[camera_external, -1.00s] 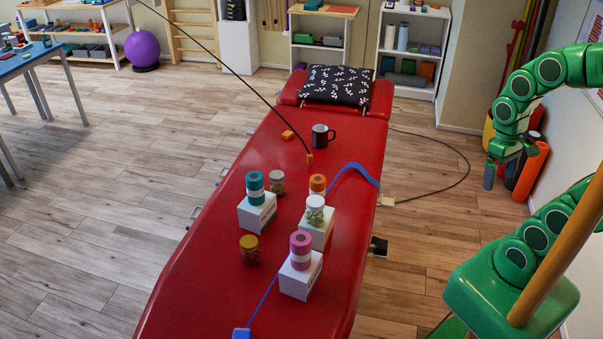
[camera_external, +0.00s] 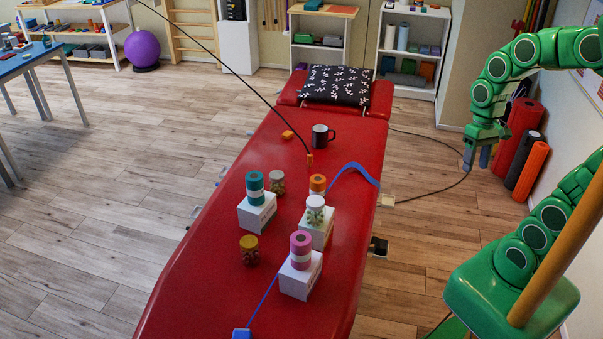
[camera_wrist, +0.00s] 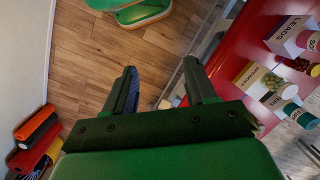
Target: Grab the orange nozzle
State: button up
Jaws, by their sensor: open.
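The orange nozzle (camera_external: 309,159) is a small orange piece at the lower end of a thin black line, over the red treatment table (camera_external: 215,268). It is just below a dark mug (camera_external: 321,137) in the picture. I cannot tell whether it touches the table. My gripper (camera_external: 477,158) is to the right of the table, well away from the nozzle, with its fingers pointing down. In the wrist view, my gripper (camera_wrist: 162,88) has its two fingers apart with nothing held between them. I cannot make out the nozzle in the wrist view.
A small orange block (camera_external: 288,135) lies left of the mug. Several jars and tape rolls on white boxes (camera_external: 300,279) stand nearer on the table, beside a blue strap (camera_external: 355,172). Rolled mats (camera_external: 515,140) stand by the right wall.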

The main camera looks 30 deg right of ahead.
jog(key=w+a+f+m+y, duration=0.2)
jog(key=w+a+m, duration=0.1)
jog(key=w, duration=1)
jog(key=w+a+f+m+y, duration=0.1)
jog(key=w+a+m+y, duration=0.25)
jog(key=w, duration=1.05)
jog(key=w+a+f+m+y, duration=0.15)
jog(key=w+a, duration=0.25)
jog(key=w, duration=0.9)
jog(key=w+f+m+t+y, duration=0.2)
jog(key=w+f+m, duration=0.3)
jog(key=w+f, duration=0.75)
jog(key=m+t+y, duration=0.1)
jog(key=m+y, duration=0.2)
jog(key=m, duration=0.2)
send_near(310, 155)
jog(key=shift+w+a+f, duration=0.25)
jog(key=shift+a+f, duration=0.4)
jog(key=shift+a, duration=0.25)
jog(key=shift+w+a+f, duration=0.1)
jog(key=shift+f, duration=0.2)
jog(key=shift+x, duration=3.1)
jog(key=shift+a+f, duration=0.2)
jog(key=shift+a, duration=0.45)
grip_shut()
